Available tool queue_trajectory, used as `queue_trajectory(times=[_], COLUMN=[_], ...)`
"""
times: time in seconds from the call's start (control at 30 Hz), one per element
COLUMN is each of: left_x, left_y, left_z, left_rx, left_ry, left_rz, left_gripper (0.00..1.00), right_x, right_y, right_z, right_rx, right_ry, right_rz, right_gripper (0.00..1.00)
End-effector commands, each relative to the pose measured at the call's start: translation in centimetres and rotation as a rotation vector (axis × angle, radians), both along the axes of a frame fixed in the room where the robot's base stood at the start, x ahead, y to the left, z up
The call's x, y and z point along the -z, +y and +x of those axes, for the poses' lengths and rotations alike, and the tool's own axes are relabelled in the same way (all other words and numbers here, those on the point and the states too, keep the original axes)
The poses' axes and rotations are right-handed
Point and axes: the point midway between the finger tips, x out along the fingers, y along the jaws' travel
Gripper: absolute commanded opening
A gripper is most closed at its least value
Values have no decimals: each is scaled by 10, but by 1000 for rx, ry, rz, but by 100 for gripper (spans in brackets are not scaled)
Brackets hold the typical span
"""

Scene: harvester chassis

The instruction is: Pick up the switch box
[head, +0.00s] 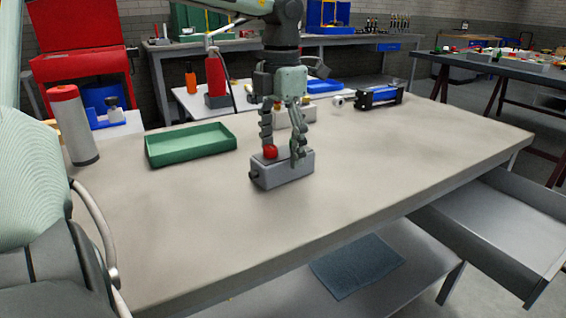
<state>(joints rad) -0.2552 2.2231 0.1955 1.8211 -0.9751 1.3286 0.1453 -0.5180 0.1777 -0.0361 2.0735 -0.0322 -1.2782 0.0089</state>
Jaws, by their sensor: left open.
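The switch box (285,174) is a small grey box with a red round button (270,152) on top. It sits on the workbench (390,165) near the middle of the head view. My left gripper (284,155) points down over the box, its fingers apart. One finger is at the left by the red button, the other at the right in front of the box's upper part. I cannot tell whether the fingers touch the box. My right gripper is not in view.
A green tray (190,155) lies left of the box. A red-topped grey cylinder (73,125) stands at the far left. A blue and black device (379,97) lies at the back right. An open drawer (495,225) juts out at right. The bench's front and right are clear.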

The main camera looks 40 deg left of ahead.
Motion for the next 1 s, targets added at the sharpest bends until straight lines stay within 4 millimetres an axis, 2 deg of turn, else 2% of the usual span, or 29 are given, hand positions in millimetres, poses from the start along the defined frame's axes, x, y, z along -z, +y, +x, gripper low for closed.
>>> queue_trajectory(times=[0.03, 0.17, 0.43, 0.9, 1.0], left_x=[8, 21, 24, 23, 22], left_y=[0, 0, 0, 0, 0], left_z=[0, 0, 0, 0, 1], left_rx=[0, 0, -1, -1, 0], left_ry=[3, 0, -1, -1, -3], left_rz=[-3, -1, 0, 0, -1], left_gripper=[74, 74, 73, 15, 6], right_x=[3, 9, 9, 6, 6], right_y=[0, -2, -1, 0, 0], right_z=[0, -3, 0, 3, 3], right_rx=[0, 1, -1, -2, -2], right_ry=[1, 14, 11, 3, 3], right_rz=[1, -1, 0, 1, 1], right_gripper=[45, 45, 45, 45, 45])
